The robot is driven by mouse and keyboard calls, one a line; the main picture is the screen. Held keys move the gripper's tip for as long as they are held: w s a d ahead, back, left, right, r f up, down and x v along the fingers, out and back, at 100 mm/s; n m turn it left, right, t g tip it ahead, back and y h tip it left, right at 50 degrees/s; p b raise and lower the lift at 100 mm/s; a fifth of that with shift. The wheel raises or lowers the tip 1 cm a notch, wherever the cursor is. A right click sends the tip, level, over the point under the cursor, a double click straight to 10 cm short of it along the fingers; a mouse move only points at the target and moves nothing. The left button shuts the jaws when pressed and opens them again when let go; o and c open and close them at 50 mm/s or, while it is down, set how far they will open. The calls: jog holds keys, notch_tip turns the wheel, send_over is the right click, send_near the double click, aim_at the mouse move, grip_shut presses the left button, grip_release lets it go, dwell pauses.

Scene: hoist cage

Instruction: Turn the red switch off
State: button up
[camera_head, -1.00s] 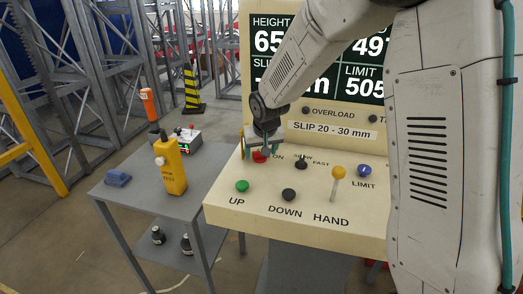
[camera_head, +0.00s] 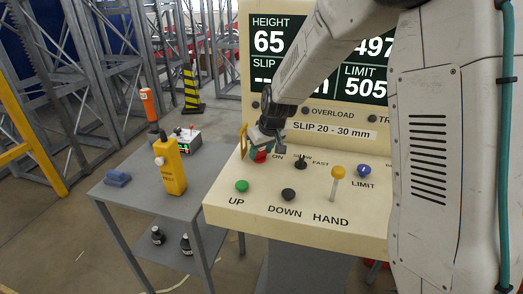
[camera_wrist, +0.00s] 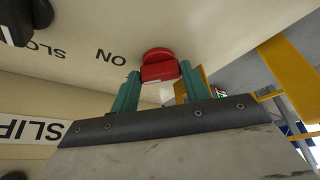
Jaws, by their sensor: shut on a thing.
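The red switch (camera_head: 260,156) sits on the cream console's top, at the left beside the ON label. In the wrist view the red switch (camera_wrist: 158,67) has a round base and a raised red grip. My gripper (camera_head: 259,148) is at the switch, tilted and rolled. In the wrist view the teal fingers of my gripper (camera_wrist: 160,82) stand on both sides of the red grip and are shut on it. The fingers partly hide the switch in the head view.
The console (camera_head: 300,237) also carries a green UP button (camera_head: 242,186), a black DOWN button (camera_head: 289,195), a yellow-knobbed HAND lever (camera_head: 337,174), a blue LIMIT knob (camera_head: 364,171) and a small black lever (camera_head: 301,162). A grey table (camera_head: 140,205) with a yellow remote (camera_head: 170,168) stands left.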

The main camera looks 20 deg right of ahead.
jog(key=n, duration=0.1)
jog(key=n+y, duration=0.1)
jog(key=n, duration=0.1)
jog(key=n+g, duration=0.1)
jog(key=shift+d+f+n+y, duration=0.1)
jog(key=shift+d+n+y, duration=0.15)
jog(key=shift+n+y, duration=0.05)
jog(key=shift+w+d+n+g+y, duration=0.1)
jog(key=shift+n+g+y, duration=0.15)
jog(key=shift+n, duration=0.7)
jog(key=shift+w+n+g+y, duration=0.15)
jog(key=shift+n+g, duration=0.1)
jog(key=shift+n, duration=0.7)
jog(key=shift+s, duration=0.15)
jog(key=o, duration=1)
jog(key=shift+d+r, duration=0.1)
jog(key=shift+r, duration=0.25)
jog(key=v, duration=0.7)
jog(key=shift+s+d, duration=0.1)
